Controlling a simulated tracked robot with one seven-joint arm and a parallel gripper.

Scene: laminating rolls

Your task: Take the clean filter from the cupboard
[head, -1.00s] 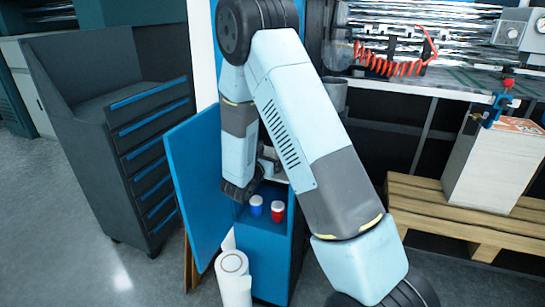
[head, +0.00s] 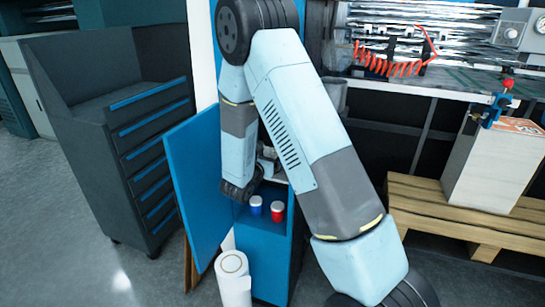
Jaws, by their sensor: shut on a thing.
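The blue cupboard (head: 264,262) stands open, with its blue door (head: 197,180) swung out to the left. My arm reaches down in front of it. My gripper (head: 263,172) is at the upper shelf, mostly hidden behind my wrist. It is shut on a small pale grey thing (head: 269,153), which fits the clean filter, but only a sliver of it shows. A blue pot (head: 256,206) and a red pot (head: 277,211), both with white lids, stand on the lower shelf below my gripper.
A white roll (head: 233,280) stands on the floor before the cupboard. A dark drawer cabinet (head: 125,150) is at left. Floor at lower left is clear.

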